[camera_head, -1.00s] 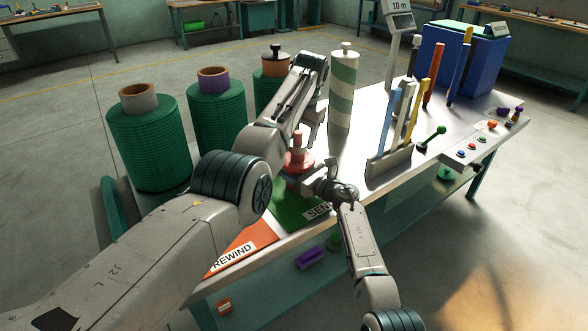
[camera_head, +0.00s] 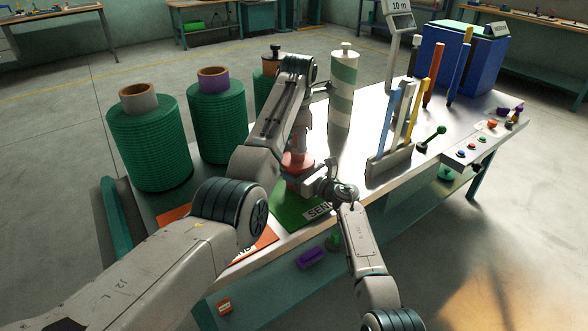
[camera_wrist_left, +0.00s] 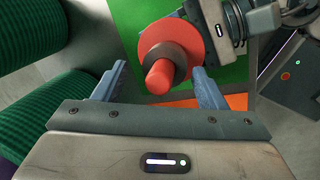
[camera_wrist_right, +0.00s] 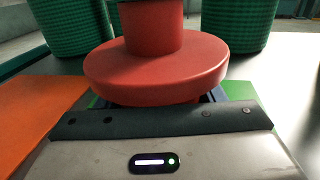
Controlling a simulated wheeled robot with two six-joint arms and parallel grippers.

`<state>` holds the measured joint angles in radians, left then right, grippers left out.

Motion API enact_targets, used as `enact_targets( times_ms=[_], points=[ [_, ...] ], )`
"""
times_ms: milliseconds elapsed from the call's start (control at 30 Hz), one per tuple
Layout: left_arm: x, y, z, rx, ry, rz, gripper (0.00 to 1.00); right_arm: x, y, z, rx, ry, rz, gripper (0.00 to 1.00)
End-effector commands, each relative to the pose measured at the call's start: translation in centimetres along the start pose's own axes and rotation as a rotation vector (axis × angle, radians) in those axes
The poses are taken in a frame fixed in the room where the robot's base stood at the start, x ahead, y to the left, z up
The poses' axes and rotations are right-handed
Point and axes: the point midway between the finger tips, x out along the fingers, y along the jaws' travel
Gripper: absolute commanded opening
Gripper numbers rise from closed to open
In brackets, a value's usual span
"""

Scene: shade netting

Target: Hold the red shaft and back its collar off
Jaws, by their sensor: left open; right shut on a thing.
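The red shaft (camera_head: 298,161) stands upright at the bench's near edge, with a wide red flange. In the left wrist view its red tip (camera_wrist_left: 158,77) pokes through a dark ring-shaped collar (camera_wrist_left: 168,57) above the flange (camera_wrist_left: 190,40). My left gripper (camera_head: 301,133) is over the shaft's top, open, its fingers either side of the tip with gaps. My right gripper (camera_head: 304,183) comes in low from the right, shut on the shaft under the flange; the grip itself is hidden. The flange shows large in the right wrist view (camera_wrist_right: 155,68).
A green SEND mat (camera_head: 297,205) and an orange REWIND mat (camera_head: 262,243) lie under the arms. Green netting rolls (camera_head: 150,140) stand left. A striped roll (camera_head: 342,90) stands behind, a rack of coloured bars (camera_head: 388,168) to the right.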

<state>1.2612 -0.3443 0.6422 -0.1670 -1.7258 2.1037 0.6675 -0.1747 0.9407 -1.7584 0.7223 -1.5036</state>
Motion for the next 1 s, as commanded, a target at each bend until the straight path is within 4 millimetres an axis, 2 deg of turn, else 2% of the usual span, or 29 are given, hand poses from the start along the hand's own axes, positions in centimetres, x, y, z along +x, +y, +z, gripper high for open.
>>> enact_targets(
  times_ms=[500, 733, 767, 1000],
  points=[
    [2.7, -0.6, -0.1, -0.001, 0.001, -0.001, 0.65, 0.0, 0.0, 0.0, 0.001, 0.000, 0.000, 0.26],
    [2.8, -0.6, -0.1, -0.001, 0.001, 0.000, 0.65, 0.0, 0.0, 0.0, 0.001, 0.000, 0.000, 0.26],
    [2.8, -0.6, -0.1, -0.001, 0.001, 0.000, 0.61, 0.0, 0.0, 0.0, 0.001, 0.000, 0.000, 0.26],
    [2.8, -0.5, -0.1, -0.002, 0.000, 0.001, 0.14, 0.0, 0.0, 0.0, 0.001, 0.000, 0.001, 0.26]
  ],
)
